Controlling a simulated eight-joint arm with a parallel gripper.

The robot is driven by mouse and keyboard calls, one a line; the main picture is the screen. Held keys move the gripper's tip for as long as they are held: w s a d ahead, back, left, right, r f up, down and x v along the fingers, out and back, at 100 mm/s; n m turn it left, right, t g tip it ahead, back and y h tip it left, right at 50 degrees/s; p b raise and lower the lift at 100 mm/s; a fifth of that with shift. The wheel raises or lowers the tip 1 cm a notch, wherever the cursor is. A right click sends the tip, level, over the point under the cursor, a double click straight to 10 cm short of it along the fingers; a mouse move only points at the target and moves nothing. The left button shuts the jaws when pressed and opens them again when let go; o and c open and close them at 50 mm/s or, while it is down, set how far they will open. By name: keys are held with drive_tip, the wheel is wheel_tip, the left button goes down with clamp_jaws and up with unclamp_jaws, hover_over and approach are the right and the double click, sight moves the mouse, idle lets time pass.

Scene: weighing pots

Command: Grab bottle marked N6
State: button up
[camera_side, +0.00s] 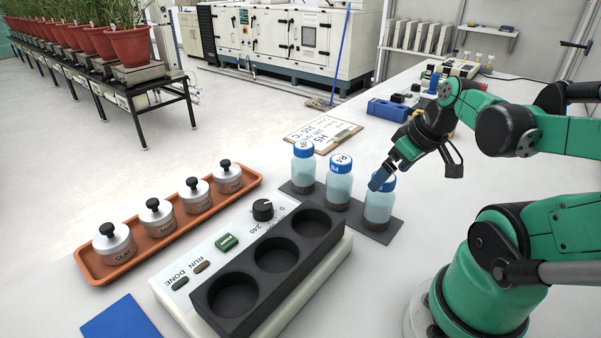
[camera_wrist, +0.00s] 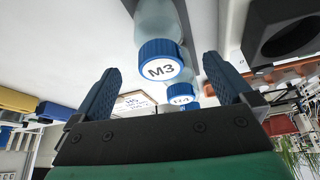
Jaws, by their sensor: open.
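Three clear bottles with blue caps stand in a row on a dark mat (camera_side: 372,230): the left bottle (camera_side: 303,172), the middle bottle (camera_side: 338,190) and the right bottle (camera_side: 378,208). In the wrist view the nearest bottle's cap (camera_wrist: 160,62) reads M3; it appears to be the right bottle. Behind it show a second cap (camera_wrist: 180,94), its label too small to read, and part of a third. I cannot make out N6 on any cap. My gripper (camera_side: 381,178) is open at the right bottle's cap. In the wrist view its fingers (camera_wrist: 162,72) appear on either side of the M3 cap; contact is unclear.
Left of the bottles is a device with a black three-well block (camera_side: 277,256). An orange tray (camera_side: 105,275) holds several lidded metal pots. A clipboard (camera_side: 322,133) lies behind the bottles, and a blue rack (camera_side: 389,110) stands further back. Bare tabletop lies right of the mat.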

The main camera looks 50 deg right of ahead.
sight(307, 145)
drive_tip(key=shift+c, duration=0.6)
drive_tip(key=shift+w, duration=0.15)
drive_tip(key=w+n+t+y, duration=0.1)
drive_tip(key=w, duration=0.2)
drive_tip(key=w+r+n+t+y, duration=0.1)
drive_tip(key=w, duration=0.1)
drive_tip(key=w+d+n+t+y, duration=0.1)
drive_tip(key=w+n+y, duration=0.1)
drive_tip(key=w, duration=0.1)
drive_tip(key=shift+w+d+r, duration=0.1)
drive_tip(key=shift+w+r, duration=0.1)
drive_tip(key=shift+w, duration=0.1)
drive_tip(key=w+n+t+y, duration=0.1)
drive_tip(key=w+d+n+t+y, duration=0.1)
drive_tip(key=w, duration=0.1)
drive_tip(key=w+f+n+t+y, duration=0.1)
drive_tip(key=w, duration=0.1)
drive_tip(key=shift+w+d+f+n, duration=0.1)
drive_tip(key=shift+w+d+n, duration=0.1)
drive_tip(key=shift+d+n, duration=0.1)
drive_tip(key=shift+w+f+n+t+y, duration=0.2)
drive_tip(key=shift+w+n+t+y, duration=0.1)
drive_tip(key=shift+n+y, duration=0.15)
drive_tip(key=shift+x, duration=2.85)
drive_tip(key=shift+r, duration=0.1)
clamp_jaws()
